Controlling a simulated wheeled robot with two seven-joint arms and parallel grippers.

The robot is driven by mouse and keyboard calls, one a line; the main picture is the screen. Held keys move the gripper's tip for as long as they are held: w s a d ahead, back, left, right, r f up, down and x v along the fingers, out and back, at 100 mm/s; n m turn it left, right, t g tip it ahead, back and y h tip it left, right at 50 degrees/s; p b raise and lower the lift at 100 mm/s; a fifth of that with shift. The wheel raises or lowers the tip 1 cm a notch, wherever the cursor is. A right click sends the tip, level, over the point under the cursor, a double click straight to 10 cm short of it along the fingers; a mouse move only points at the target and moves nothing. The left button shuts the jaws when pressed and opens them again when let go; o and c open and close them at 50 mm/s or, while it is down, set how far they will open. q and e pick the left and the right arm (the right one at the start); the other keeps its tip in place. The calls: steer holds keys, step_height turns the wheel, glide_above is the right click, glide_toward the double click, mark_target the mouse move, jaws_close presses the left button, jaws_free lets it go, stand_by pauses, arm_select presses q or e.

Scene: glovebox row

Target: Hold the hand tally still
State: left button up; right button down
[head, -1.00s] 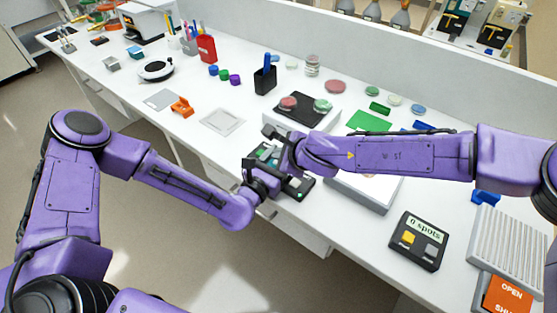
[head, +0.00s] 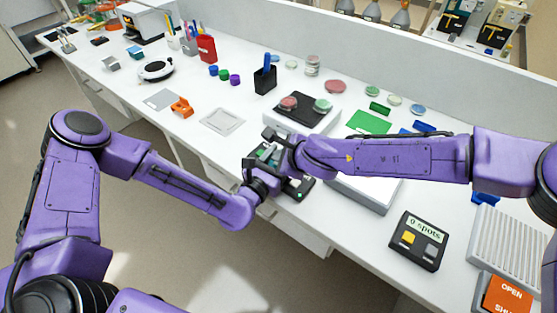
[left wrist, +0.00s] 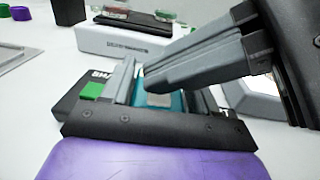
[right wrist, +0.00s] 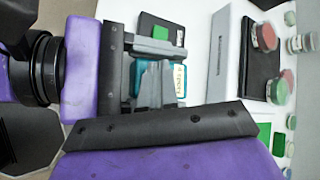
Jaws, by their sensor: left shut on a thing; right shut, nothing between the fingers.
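The hand tally is a small teal body with a metal part on top. In the left wrist view the hand tally (left wrist: 157,99) sits between the fingers of my left gripper (left wrist: 165,88), which is shut on it. The right wrist view shows its teal side (right wrist: 181,80) with a pale printed label. My right gripper (head: 271,138) is shut and empty. Its fingers reach in from the upper right in the left wrist view, over the tally, partly hiding it. I cannot tell whether they touch it. In the head view the arms mostly hide the tally.
A dark device with a green patch (right wrist: 157,25) lies behind the tally. A white box with a black top (head: 305,108) bears coloured dishes. A counter reading "0 spots" (head: 418,240) lies to the right. Bare bench shows around a grey frame (head: 222,121).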

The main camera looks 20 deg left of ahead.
steer(key=shift+r, duration=0.85)
steer(key=shift+r, duration=2.5)
stand_by(0.5)
step_height(320, 180, up, 4)
steer(key=shift+f, duration=0.1)
steer(key=shift+f, duration=0.15)
